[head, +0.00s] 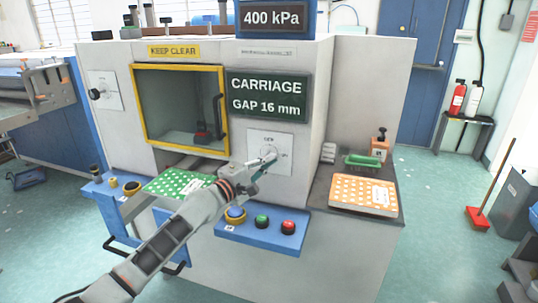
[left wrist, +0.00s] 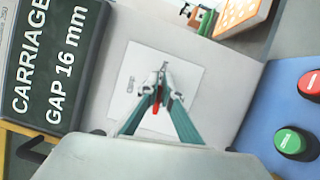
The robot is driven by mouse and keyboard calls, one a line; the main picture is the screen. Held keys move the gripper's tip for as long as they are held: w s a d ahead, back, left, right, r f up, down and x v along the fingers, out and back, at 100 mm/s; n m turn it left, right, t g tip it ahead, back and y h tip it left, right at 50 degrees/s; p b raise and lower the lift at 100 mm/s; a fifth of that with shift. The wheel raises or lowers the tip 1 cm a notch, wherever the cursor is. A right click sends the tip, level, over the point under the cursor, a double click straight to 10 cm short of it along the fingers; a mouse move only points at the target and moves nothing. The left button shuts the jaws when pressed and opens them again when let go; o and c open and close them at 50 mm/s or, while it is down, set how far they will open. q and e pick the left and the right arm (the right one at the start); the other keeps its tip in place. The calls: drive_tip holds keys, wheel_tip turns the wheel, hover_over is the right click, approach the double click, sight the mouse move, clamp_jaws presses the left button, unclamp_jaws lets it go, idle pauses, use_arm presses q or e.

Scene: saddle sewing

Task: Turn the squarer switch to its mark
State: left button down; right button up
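The squarer switch sits on a white plate (head: 283,143) on the machine's front, below the carriage gap sign. The plate also shows in the left wrist view (left wrist: 190,70). My left gripper (head: 266,163) reaches up to the switch from the lower left. In the left wrist view its two teal fingers (left wrist: 162,85) converge and close in on the grey switch knob at the plate's middle. A small red part (left wrist: 156,108) shows between the fingers. The fingers cover most of the knob, and its mark cannot be made out. My right gripper is not in view.
The carriage gap sign (head: 268,95) reads 16 mm, and a display (head: 276,18) above reads 400 kPa. A blue panel with green (head: 262,221) and red (head: 288,227) buttons juts out below the switch. An orange dotted pad (head: 364,195) lies on the right shelf.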

use_arm(q)
drive_tip(key=shift+f+m+p, duration=0.2)
drive_tip(key=shift+m+p, duration=0.4)
drive_tip(key=shift+m, duration=0.1)
drive_tip(key=shift+g, duration=0.3)
drive_tip(key=c, duration=2.2)
unclamp_jaws()
drive_tip(key=shift+c, duration=0.2)
drive_tip(key=shift+a, duration=0.1)
drive_tip(key=v, duration=1.2)
drive_tip(key=shift+s, duration=0.1)
